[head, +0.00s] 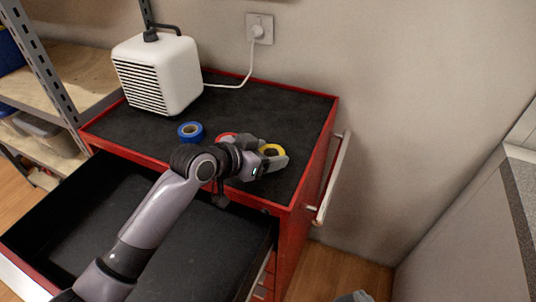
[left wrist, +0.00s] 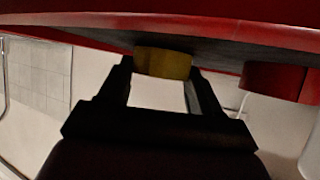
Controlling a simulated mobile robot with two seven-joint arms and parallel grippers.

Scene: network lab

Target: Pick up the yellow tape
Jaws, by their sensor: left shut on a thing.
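The yellow tape (head: 273,150) is a roll near the right front corner of the cart's black top. My left gripper (head: 272,157) reaches over the cart from the front and is shut on the yellow tape. In the left wrist view the tape (left wrist: 163,63) sits between the two fingertips, against the dark top; I cannot see a gap below it. The fingers hide part of the roll in the head view. A small grey piece at the bottom edge, likely my right gripper (head: 355,297), is mostly cut off.
A red tape roll (head: 226,138) lies just left of the gripper, partly hidden, and a blue roll (head: 190,131) lies further left. A white heater (head: 158,73) stands at the back left, its cord running to the wall socket (head: 259,29). An open drawer (head: 70,222) juts out in front.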

